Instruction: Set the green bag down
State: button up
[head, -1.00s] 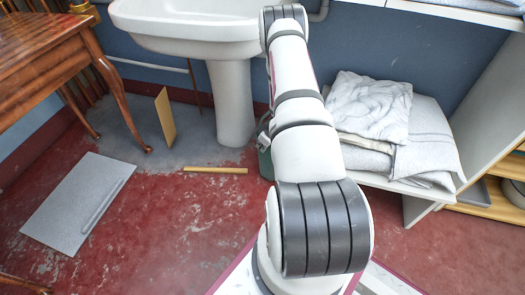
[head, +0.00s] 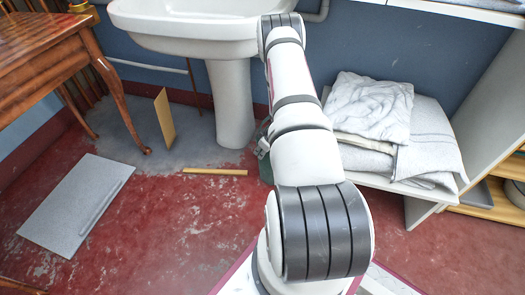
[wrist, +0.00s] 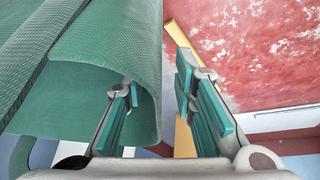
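The green bag (wrist: 90,85) fills the left of the wrist view, with a ribbed outer face and a rounded, curled edge. In the head view only a small dark green part of the bag (head: 265,168) shows beside my arm, low near the floor. My gripper (wrist: 158,78) has its two teal-padded fingers apart. The left finger overlaps the hollow of the curl, and the right finger is clear of the bag. The bag's edge shows between the fingers, but neither pad visibly presses it. Most of the bag and its underside are hidden.
A white pedestal sink (head: 232,105) stands behind my arm. Folded linen (head: 385,125) lies on a low shelf at right. A wooden strip (head: 215,172), an upright board (head: 165,117) and a grey panel (head: 75,205) are on the floor.

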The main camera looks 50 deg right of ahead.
jog(key=d+p+v, duration=0.1)
jog(key=p+v, duration=0.4)
jog(key=v, duration=0.7)
jog(key=w+a+r+g+h, duration=0.1)
jog(key=w+r+h, duration=0.3)
jog(key=r, duration=1.3)
jog(key=a+r+m+g, duration=0.1)
jog(key=a+r, duration=0.4)
jog(key=r, duration=0.3)
jog(key=a+r, duration=0.4)
jog(key=r, duration=0.4)
jog(key=s+a+r+g+y, duration=0.1)
jog(key=s+a+r, duration=0.45)
jog(key=a, duration=0.25)
jog(key=s+a+r+y, duration=0.1)
jog(key=s+a+r, duration=0.4)
jog(key=a+r, duration=0.15)
jog(key=s+a+r+g+y, duration=0.1)
jog(key=s+a+r+y, duration=0.1)
jog(key=s+a, duration=1.2)
jog(key=s, duration=0.4)
jog(key=shift+a+n+y, duration=0.2)
jog(key=shift+n+y, duration=0.1)
jog(key=shift+n, duration=0.1)
jog(key=shift+r, duration=0.1)
